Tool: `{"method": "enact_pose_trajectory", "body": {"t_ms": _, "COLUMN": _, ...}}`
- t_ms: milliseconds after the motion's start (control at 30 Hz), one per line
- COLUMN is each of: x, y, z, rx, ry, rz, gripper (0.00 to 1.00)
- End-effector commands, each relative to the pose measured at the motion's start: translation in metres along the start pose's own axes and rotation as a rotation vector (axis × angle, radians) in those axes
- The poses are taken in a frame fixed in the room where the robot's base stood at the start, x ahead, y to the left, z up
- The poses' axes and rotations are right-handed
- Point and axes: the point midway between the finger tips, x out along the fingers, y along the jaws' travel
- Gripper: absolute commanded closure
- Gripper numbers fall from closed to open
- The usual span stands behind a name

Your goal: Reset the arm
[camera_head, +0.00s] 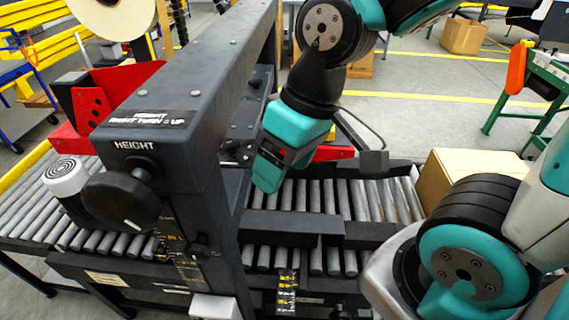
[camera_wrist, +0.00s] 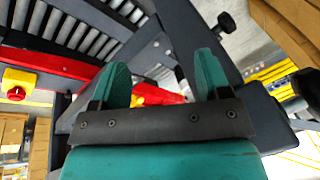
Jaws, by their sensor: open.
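My gripper (camera_wrist: 162,72) shows in the wrist view with its two teal fingers spread wide and nothing between them. In the head view, my gripper (camera_head: 268,178) points down above the conveyor rollers (camera_head: 330,198), just right of the machine's dark frame. My teal wrist link hides part of the machine behind it. The dark folder gluer (camera_head: 190,85) bears a HEIGHT label and a round black knob (camera_head: 120,200) on its front post.
A cardboard box (camera_head: 470,165) stands right of the rollers. A red guard (camera_head: 100,95) is at the left, and a white-topped round part (camera_head: 65,175) sits near the left rollers. In the wrist view, a red emergency button (camera_wrist: 17,92) on yellow is at the left.

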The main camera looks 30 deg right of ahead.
Motion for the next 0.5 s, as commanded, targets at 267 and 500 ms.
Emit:
{"method": "enact_pose_trajectory", "body": {"t_ms": 267, "x": 0.001, "y": -0.004, "z": 0.002, "rx": -0.016, "ry": -0.002, "rz": -0.009, "gripper": 0.3}}
{"method": "enact_pose_trajectory", "body": {"t_ms": 500, "x": -0.002, "y": -0.049, "z": 0.028, "rx": -0.202, "ry": -0.05, "rz": -0.109, "gripper": 0.3}}
